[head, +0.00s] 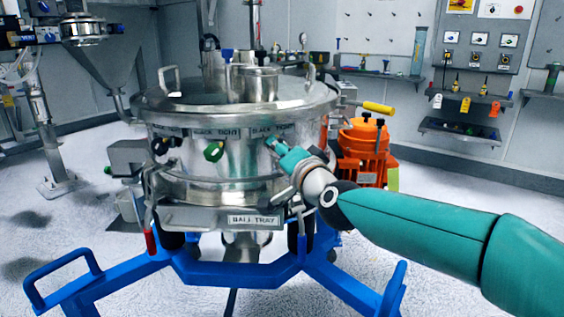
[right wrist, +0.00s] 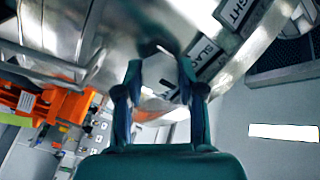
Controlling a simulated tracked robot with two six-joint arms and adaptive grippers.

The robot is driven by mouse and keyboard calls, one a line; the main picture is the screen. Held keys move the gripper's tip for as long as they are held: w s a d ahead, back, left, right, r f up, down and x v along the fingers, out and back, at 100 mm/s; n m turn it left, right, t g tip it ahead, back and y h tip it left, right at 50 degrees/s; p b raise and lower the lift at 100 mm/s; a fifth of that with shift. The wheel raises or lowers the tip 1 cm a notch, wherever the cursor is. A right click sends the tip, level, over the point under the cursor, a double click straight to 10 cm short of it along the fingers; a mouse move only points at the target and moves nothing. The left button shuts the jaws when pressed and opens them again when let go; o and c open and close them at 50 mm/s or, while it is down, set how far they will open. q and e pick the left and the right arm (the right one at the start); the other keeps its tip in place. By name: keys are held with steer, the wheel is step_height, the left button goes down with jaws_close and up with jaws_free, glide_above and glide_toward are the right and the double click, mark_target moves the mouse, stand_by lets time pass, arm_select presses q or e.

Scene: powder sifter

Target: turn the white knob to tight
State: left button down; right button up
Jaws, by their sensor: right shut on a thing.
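A round steel sifter (head: 225,170) stands in the middle of the head view, with a row of knobs and SLACK and TIGHT labels around its side. My right gripper (head: 274,146) reaches in from the right and is shut at the sifter's front right side. In the right wrist view the fingertips (right wrist: 158,62) close around a small knob (right wrist: 152,48) against the steel wall, beside the SLACK label (right wrist: 207,57) and the TIGHT label (right wrist: 236,13). My left gripper is not in view.
A green knob (head: 213,151) and a black knob (head: 160,146) sit to the left on the sifter's side. The ball tray (head: 220,216) is below. An orange motor (head: 365,140) stands behind my right gripper. A blue frame (head: 245,274) spreads over the floor in front.

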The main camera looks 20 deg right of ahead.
steer(key=m+b, duration=0.1)
steer(key=m, duration=0.3)
steer(key=m+b, duration=0.2)
steer(key=m, duration=0.2)
steer(key=shift+d+f+m+b, duration=0.1)
steer(key=shift+f+m+b, duration=0.1)
steer(key=shift+m+b, duration=0.15)
steer(key=shift+m, duration=0.25)
steer(key=o, duration=1.1)
steer(key=shift+o, duration=0.2)
steer(key=shift+r, duration=0.1)
